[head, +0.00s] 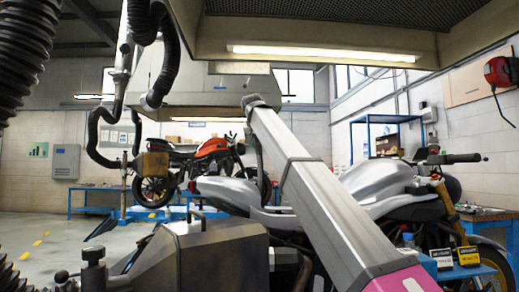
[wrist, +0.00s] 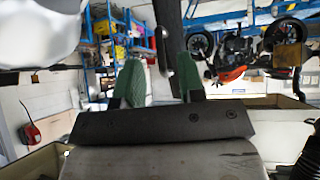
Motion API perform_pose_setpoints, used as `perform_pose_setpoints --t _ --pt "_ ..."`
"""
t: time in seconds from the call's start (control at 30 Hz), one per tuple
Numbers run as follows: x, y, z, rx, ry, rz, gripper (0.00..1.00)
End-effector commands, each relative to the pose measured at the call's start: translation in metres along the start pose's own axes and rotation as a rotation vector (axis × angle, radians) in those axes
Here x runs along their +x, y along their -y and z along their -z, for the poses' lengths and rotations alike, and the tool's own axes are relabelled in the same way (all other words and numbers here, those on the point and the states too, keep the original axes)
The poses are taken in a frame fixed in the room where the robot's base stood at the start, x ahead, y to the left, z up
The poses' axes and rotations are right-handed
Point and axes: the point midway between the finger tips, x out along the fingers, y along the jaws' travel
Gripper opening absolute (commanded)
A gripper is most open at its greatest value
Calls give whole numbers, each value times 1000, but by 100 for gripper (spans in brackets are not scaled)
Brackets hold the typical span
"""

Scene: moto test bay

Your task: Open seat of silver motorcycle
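The silver motorcycle (head: 378,182) stands at the right in the head view, with its handlebar to the right and its silver tail (head: 222,190) to the left. My arm crosses in front of it and hides much of the seat area between tank and tail. In the wrist view, which looks upside down, a blurred pale silver surface (wrist: 38,28), likely part of this motorcycle, fills the upper left. My gripper (wrist: 160,78) shows two green-padded fingers set apart, with nothing visibly held. A dark upright bar shows behind the gap; I cannot tell what it is. The gripper is hidden in the head view.
An orange motorcycle (head: 210,150) stands on a blue stand behind. Black hoses (head: 135,130) hang at the left. A low hood with a lamp (head: 320,52) is overhead. Small boxes (head: 442,258) sit on a blue surface at the lower right. Open floor (head: 35,235) lies at the left.

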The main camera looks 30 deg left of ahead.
Motion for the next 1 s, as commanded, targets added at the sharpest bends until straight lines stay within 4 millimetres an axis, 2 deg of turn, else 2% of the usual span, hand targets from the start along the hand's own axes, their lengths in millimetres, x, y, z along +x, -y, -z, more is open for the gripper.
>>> perform_pose_setpoints --t 0.03,0.2,0.4,1.0 --pt "-12 0 0 0 -2 1 36" --pt "-42 0 0 -1 -2 0 36" --pt "-63 0 0 -1 -1 -1 36" --pt "-68 0 0 -1 -1 -1 36"
